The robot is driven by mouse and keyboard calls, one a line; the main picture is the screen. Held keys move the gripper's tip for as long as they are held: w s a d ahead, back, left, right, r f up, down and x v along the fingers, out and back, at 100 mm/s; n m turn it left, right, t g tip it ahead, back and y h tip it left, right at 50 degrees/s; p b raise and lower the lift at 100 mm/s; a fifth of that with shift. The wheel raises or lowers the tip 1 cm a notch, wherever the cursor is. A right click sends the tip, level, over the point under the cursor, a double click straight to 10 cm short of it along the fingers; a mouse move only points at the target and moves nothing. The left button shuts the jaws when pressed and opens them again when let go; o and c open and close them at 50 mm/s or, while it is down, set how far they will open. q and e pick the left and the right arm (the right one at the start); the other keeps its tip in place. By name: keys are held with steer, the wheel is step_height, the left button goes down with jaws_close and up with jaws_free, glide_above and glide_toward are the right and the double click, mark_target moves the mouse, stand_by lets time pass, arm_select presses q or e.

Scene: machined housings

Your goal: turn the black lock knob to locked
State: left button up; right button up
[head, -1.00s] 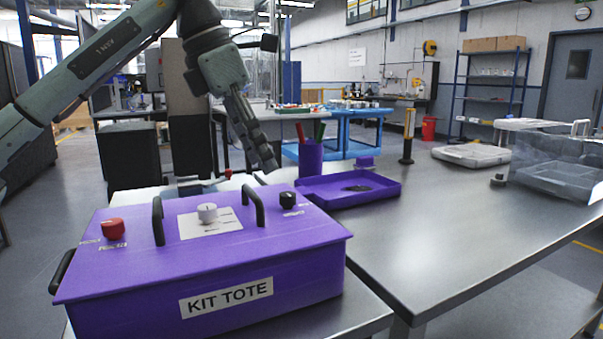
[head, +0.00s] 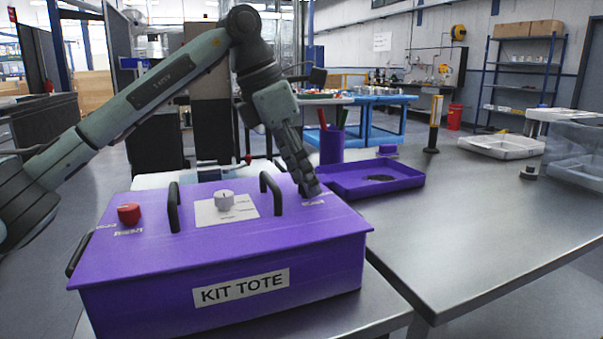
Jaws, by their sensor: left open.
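The purple kit tote (head: 150,275) stands on a metal table, its lid carrying a red knob (head: 129,213) at left, a white knob (head: 225,200) on a pale plate in the middle, and two black handles. The black lock knob sits near the lid's right back corner; now my left gripper (head: 309,190) covers its spot, so its pointer cannot be read. The left gripper points down with open fingers at the black knob. Whether the fingers touch it cannot be told. My right gripper is not in view.
The right black handle (head: 271,194) stands close to the left of my left gripper. Behind are a purple tray (head: 408,182) and a purple cup (head: 332,148) with pens. A black-and-yellow post (head: 433,125) stands farther back. The table at right is mostly bare.

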arm_select(q)
steer(key=shift+c, duration=0.5)
jaws_close()
